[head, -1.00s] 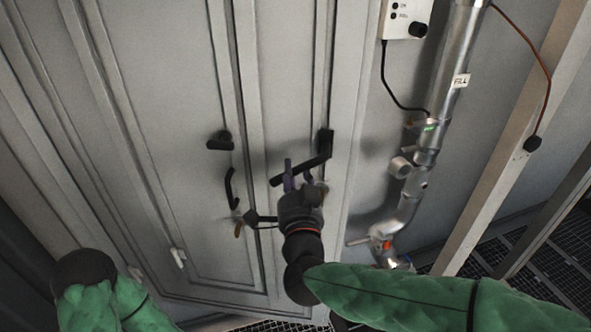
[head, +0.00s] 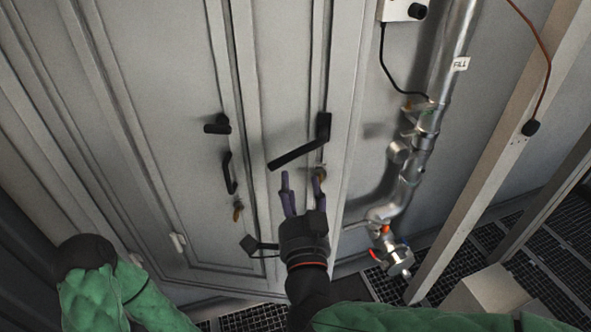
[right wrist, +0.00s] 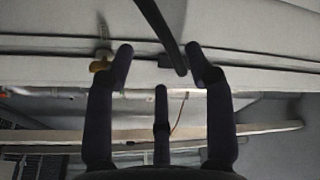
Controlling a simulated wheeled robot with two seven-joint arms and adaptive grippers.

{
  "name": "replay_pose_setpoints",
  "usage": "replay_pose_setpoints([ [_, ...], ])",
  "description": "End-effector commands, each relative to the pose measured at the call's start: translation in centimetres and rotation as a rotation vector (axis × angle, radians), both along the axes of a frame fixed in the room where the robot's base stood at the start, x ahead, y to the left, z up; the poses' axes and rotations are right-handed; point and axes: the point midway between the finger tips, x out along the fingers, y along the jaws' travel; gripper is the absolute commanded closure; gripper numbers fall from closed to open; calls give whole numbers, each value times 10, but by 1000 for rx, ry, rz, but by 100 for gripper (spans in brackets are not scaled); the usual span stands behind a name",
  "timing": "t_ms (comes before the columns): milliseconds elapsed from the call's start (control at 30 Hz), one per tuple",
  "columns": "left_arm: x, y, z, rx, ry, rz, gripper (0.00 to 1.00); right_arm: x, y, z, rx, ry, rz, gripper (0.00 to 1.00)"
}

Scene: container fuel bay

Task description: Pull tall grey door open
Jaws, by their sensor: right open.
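The tall grey door (head: 279,80) fills the left and middle of the head view and looks shut. A black lever handle (head: 297,154) slants down to the left from its mount on the right side. My right gripper (head: 302,183) is open and empty, just below the lever in the head view. In the right wrist view, its spread fingers (right wrist: 158,50) have a black bar (right wrist: 160,32) reaching between the tips; contact cannot be told. My left arm's green sleeve shows at lower left, but its gripper is not in view.
Left of the lever are a black knob handle (head: 217,125), a curved black pull (head: 229,174) and a brass key (head: 238,211). A metal pipe (head: 432,120) with a FILL label and valve runs along the right wall. A slanted post (head: 495,170) stands farther right.

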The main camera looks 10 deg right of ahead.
Motion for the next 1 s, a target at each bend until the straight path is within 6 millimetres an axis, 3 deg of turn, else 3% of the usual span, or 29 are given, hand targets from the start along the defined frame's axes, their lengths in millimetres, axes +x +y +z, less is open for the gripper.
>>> replay_pose_setpoints([
  [233,0,0,0,0,0,0,60,-25,3,-2,1,-1,2,46],
  [633,0,0,1,0,0,0,60,-30,3,-3,0,0,0,46],
  [667,0,0,2,0,0,0,60,-30,3,-3,0,0,0,52],
  [833,0,0,2,0,0,0,60,-22,6,-12,-29,21,8,100],
  [1000,0,0,2,0,0,0,60,7,18,-49,-133,107,49,100],
])
